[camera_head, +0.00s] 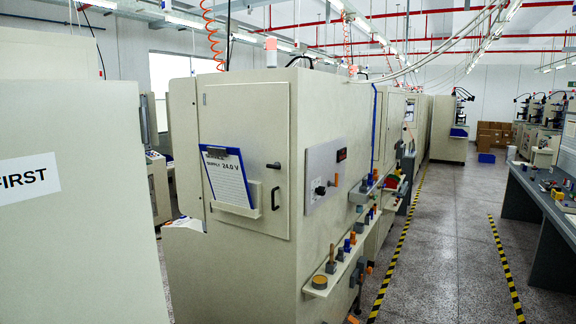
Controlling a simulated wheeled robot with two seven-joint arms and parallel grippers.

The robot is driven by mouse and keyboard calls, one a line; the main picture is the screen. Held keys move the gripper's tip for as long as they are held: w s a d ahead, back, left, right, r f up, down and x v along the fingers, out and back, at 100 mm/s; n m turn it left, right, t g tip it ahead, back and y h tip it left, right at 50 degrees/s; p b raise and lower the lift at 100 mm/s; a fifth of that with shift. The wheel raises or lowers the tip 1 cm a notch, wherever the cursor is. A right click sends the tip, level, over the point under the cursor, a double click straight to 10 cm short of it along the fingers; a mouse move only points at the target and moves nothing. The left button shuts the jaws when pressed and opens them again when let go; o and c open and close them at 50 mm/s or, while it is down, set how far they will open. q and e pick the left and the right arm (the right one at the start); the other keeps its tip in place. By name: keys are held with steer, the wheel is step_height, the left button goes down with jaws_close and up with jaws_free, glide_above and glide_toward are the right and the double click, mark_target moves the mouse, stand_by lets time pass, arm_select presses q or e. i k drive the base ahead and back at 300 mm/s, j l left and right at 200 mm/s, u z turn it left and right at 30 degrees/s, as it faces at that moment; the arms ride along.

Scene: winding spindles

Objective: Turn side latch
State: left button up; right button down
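A beige machine cabinet (250,270) stands in the middle of the head view. Its side has a flat door panel (245,115). A small black latch (273,166) sits near the right edge of this door, with its lever lying roughly level. A black pull handle (275,198) is upright just below the latch. A blue clipboard (228,178) with a "SUPPLY 24.0 V" sheet leans in a holder on the door, left of the latch. Neither of my grippers shows in this view, so nothing is seen touching the latch.
A beige panel marked "FIRST" (28,178) fills the left edge. A control panel (325,174) and a shelf of small parts (340,270) are on the cabinet's right face. A grey bench (545,205) stands at right. The floor aisle (445,250) is clear.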

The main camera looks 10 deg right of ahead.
mark_target(274, 167)
steer(key=i+l+u, duration=0.1)
steer(key=i+l, duration=1.05)
